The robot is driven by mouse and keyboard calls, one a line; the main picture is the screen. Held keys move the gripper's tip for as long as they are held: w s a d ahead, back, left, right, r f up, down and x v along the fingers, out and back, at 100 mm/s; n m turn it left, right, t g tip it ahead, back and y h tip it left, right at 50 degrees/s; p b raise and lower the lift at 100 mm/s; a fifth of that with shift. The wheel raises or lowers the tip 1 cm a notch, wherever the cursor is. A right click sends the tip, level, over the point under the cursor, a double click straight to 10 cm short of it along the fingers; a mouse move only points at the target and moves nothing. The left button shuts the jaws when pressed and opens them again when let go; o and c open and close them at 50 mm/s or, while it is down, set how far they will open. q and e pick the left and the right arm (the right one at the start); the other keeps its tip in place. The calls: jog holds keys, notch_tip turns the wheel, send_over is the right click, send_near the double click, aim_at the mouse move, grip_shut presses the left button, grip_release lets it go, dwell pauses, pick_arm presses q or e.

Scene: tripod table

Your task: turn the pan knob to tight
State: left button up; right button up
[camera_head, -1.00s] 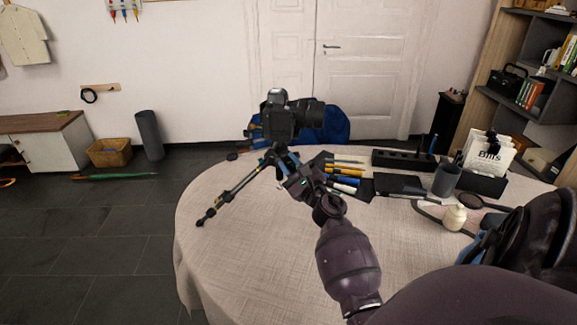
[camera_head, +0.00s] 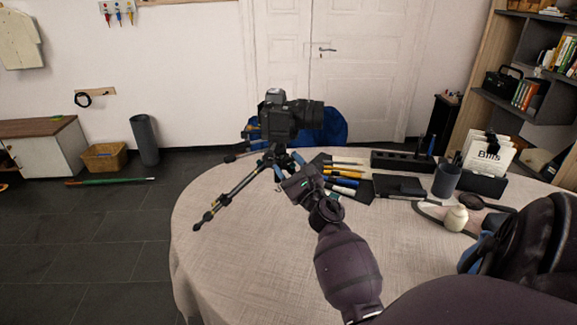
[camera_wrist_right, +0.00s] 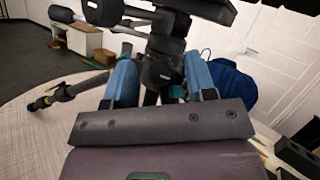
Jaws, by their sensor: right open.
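A black camera (camera_head: 286,118) sits on top of a black tripod (camera_head: 232,190), which stands on the round table. In the right wrist view, the dark tripod head (camera_wrist_right: 166,50) rises in the middle, with a rounded black knob-like part (camera_wrist_right: 160,74) low on it. I cannot tell for certain that this is the pan knob. My right gripper (camera_head: 287,168) is at the tripod just below the camera. Its two blue fingers (camera_wrist_right: 161,84) are apart, on either side of the tripod's upper part; contact is unclear. My left gripper is not in view.
The round table (camera_head: 235,260) has a pale cloth and is clear at front left.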

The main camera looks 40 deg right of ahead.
jog(key=b+v, duration=0.4)
jog(key=v, duration=0.6)
jog(key=shift+s+f, duration=0.2)
jog(key=shift+s, duration=0.15)
jog(key=shift+a, duration=0.1)
